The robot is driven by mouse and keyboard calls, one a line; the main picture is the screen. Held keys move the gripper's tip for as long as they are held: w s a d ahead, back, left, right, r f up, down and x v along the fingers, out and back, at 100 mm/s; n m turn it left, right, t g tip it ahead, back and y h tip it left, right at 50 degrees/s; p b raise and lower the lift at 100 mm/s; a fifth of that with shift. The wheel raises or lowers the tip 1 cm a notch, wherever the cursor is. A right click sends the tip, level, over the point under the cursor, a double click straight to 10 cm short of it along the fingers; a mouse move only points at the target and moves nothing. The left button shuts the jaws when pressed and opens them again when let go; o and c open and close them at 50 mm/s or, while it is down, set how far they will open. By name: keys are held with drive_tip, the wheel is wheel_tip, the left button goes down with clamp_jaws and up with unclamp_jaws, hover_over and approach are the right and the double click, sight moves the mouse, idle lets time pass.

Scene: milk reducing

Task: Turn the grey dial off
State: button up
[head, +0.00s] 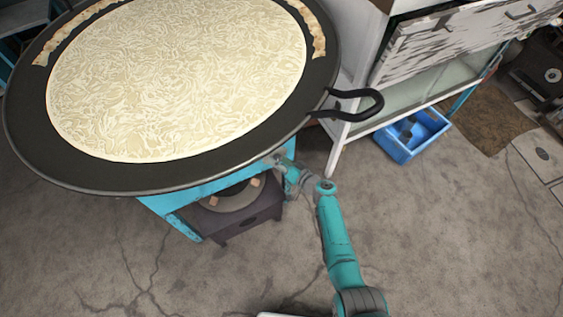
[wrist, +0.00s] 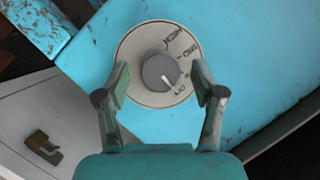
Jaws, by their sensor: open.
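The grey dial (wrist: 158,72) sits on a round pale plate (wrist: 128,50) fixed to a turquoise panel (wrist: 232,45). Dark lettering runs along the plate's right side, too small and turned to read surely. A white mark on the knob points to the lower right. My gripper (wrist: 160,78) is open, with one finger on each side of the dial and visible gaps between them and the knob. In the head view my gripper (head: 284,166) is at the turquoise stand (head: 172,205), under the pan's rim; the dial cannot be made out there.
A wide black pan (head: 90,172) of pale milky liquid (head: 180,75) overhangs the stand; its handle (head: 360,104) juts right. A dark burner unit (head: 240,222) is below. A white cabinet (head: 345,125) and blue crate (head: 405,152) are at right. The front floor (head: 460,250) is clear.

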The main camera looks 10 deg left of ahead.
drive_tip(key=v, duration=1.2)
drive_tip(key=shift+s+f, duration=0.1)
drive_tip(key=shift+f, duration=0.05)
